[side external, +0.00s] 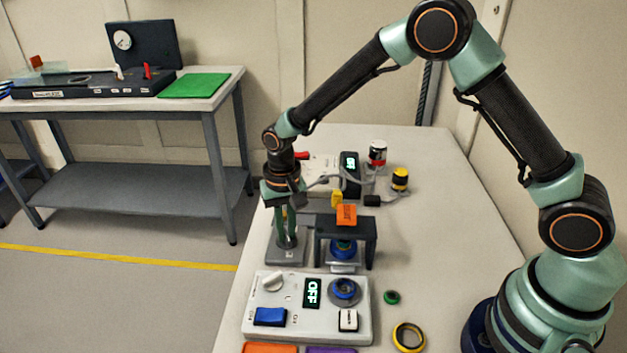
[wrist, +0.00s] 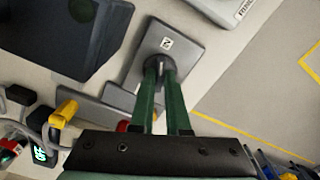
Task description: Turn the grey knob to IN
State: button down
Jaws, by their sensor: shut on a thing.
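My gripper (side external: 289,231) points straight down over a grey square base plate (side external: 287,257) on the table, left of a dark arch. Its green fingers are shut on the grey knob (side external: 290,241) standing on that plate. The wrist view shows the fingertips (wrist: 162,66) close together over the plate (wrist: 185,52), with most of the knob hidden between them. A small white label (wrist: 167,43) lies on the plate beside the knob; I cannot read it with certainty, so the knob's setting cannot be told.
The dark arch (side external: 371,243) with an orange tag (side external: 346,214) stands close on the right. A white control box (side external: 256,333) with an OFF display lies in front; another OFF display (side external: 350,166) stands behind. A yellow part (wrist: 65,112) is near my gripper. The table's left edge is close.

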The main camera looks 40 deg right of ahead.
aim_at(286, 233)
jog(key=shift+m, duration=0.7)
jog(key=c, duration=0.9)
grip_release()
notch_tip(286, 233, up, 12)
jog(key=shift+r, duration=0.15)
